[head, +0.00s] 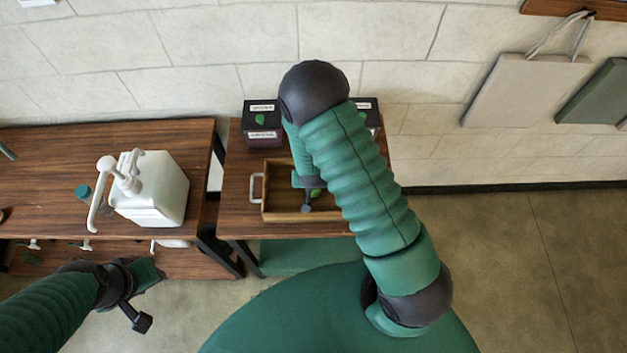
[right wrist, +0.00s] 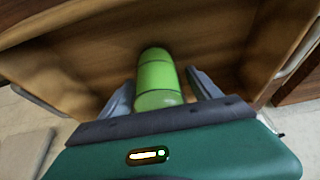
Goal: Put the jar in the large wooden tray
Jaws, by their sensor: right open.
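The large wooden tray (head: 272,205) stands on the right-hand table, with a pale handle on its left side. Its wooden inside (right wrist: 90,55) fills most of the right wrist view. The jar (right wrist: 155,75) is a bright green cylinder inside the tray, between the two spread fingers of my right gripper (right wrist: 163,88). The fingers look apart from its sides. In the head view my right gripper (head: 308,206) is down over the tray, and my arm hides the tray's right part. My left gripper (head: 140,298) hangs empty in front of the left table; its jaw opening is unclear.
A white pump bucket (head: 155,190) stands on the left table (head: 50,160), with a small teal-capped item beside it. Dark labelled boxes (head: 262,125) stand behind the tray. A gap separates the two tables. Bags hang on the wall at the right.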

